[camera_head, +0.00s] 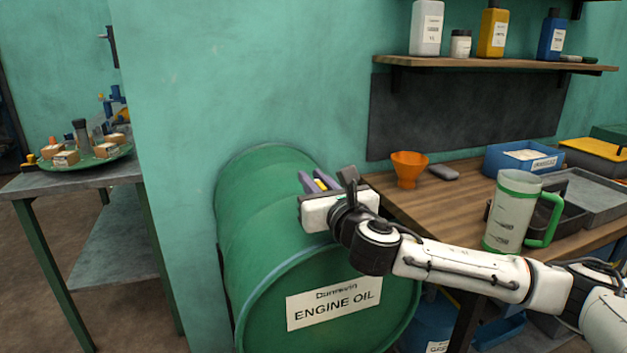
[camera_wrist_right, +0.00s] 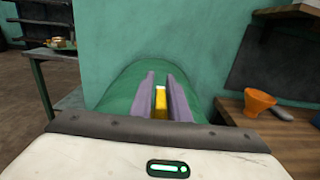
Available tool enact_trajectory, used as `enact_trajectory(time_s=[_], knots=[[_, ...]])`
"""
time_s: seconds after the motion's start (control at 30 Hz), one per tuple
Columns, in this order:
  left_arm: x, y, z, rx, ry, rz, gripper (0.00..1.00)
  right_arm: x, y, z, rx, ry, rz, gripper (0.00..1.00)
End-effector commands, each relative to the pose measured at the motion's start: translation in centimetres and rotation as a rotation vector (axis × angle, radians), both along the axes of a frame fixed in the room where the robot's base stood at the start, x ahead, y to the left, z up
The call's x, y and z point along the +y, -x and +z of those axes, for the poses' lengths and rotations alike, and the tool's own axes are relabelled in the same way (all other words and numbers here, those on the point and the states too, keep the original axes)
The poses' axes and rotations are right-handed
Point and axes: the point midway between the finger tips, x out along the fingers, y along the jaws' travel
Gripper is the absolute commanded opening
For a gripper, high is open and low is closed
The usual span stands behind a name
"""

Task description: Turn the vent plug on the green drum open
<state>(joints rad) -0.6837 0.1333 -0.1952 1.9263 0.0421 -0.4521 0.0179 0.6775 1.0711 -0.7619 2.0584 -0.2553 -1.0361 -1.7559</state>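The green drum (camera_head: 262,225) lies on its side against the wall, with an "ENGINE OIL" label on its end. My right gripper (camera_head: 318,182) reaches over the top of the drum. Its two purple fingers stand on either side of a small yellow piece (camera_wrist_right: 161,103), seemingly the vent plug. This piece also shows between the fingers in the head view (camera_head: 320,184). In the right wrist view the fingers are apart by about its width. I cannot tell whether they press on it. The plug's base is hidden. My left gripper is not in view.
A wooden bench (camera_head: 437,198) to the right carries an orange funnel (camera_head: 408,168), a clear jug (camera_head: 511,212) with a green handle, and trays. A shelf (camera_head: 490,63) with bottles hangs above. A grey table (camera_head: 75,180) stands at the left. The wall is close behind the drum.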

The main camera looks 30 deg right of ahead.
Motion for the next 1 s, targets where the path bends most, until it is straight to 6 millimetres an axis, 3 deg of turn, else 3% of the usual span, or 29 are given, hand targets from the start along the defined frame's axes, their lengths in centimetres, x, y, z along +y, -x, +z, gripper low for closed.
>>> enact_trajectory(time_s=[0.1,0.53,1.0], knots=[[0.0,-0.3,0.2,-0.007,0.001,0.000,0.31,0.0,0.0,0.0,0.000,0.000,0.000,0.00],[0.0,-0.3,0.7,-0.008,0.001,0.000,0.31,0.1,0.0,0.0,0.003,0.002,0.066,0.00],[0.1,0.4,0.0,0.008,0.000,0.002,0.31,1.4,0.0,-0.2,0.004,0.003,0.444,0.00]])
